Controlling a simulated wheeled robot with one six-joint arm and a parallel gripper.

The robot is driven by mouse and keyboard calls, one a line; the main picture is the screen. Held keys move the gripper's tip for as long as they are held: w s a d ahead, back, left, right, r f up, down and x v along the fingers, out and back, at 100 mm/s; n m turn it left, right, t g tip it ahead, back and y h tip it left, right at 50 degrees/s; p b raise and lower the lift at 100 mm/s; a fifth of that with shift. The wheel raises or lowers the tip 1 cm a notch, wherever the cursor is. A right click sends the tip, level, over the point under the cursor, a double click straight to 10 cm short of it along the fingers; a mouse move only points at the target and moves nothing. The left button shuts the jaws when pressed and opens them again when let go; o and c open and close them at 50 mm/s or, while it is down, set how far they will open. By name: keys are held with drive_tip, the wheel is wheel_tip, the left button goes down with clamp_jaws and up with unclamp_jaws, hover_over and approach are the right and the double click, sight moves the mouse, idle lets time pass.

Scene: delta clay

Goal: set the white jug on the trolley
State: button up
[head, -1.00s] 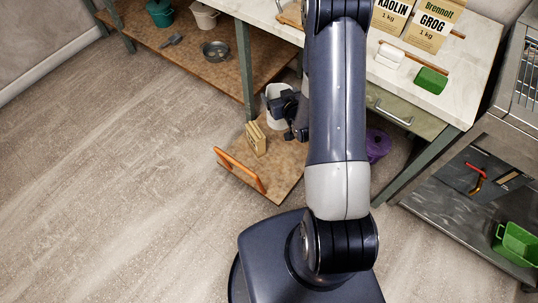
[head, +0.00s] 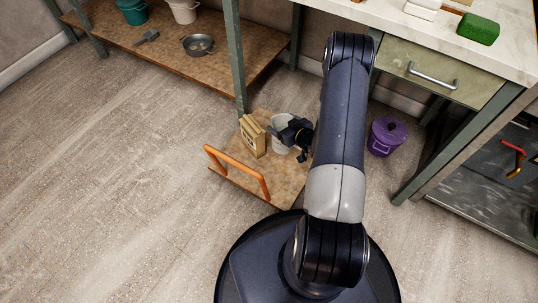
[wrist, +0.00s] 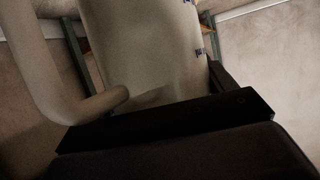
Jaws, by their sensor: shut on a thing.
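The white jug (head: 279,130) is on or just above the wooden board of the trolley (head: 276,188), which has an orange handle; I cannot tell whether its base touches. My gripper (head: 287,133) is shut on the jug from its right side in the head view and hides part of it. In the wrist view the pale jug (wrist: 150,50) fills the upper middle, with its curved handle at the left. The dark gripper (wrist: 165,120) spans the picture below it. The jug's base is hidden.
A table leg (head: 235,60) rises close behind. A low shelf (head: 165,48) holds a pan (head: 198,45). Open floor lies left.

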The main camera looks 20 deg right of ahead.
sight(278, 127)
drive_tip(key=f+b, duration=0.1)
drive_tip(key=f, duration=0.3)
drive_tip(key=shift+w+d+f+b, duration=0.1)
drive_tip(key=shift+d+f+b, duration=0.1)
drive_tip(key=shift+b, duration=0.2)
wheel_tip(278, 127, down, 10)
drive_tip(key=b, duration=0.3)
drive_tip(key=shift+r+b, duration=0.2)
drive_tip(key=shift+b, duration=0.2)
drive_tip(key=shift+f, duration=0.1)
drive_tip(key=shift+f, duration=0.15)
drive_tip(key=o, duration=1.9)
drive_tip(key=shift+o, duration=0.2)
drive_tip(key=shift+s+d+r, duration=0.1)
drive_tip(key=shift+s+r, duration=0.25)
drive_tip(key=shift+r, duration=0.1)
drive_tip(key=p+v, duration=0.3)
drive_tip(key=v, duration=0.8)
drive_tip(key=shift+p, duration=0.3)
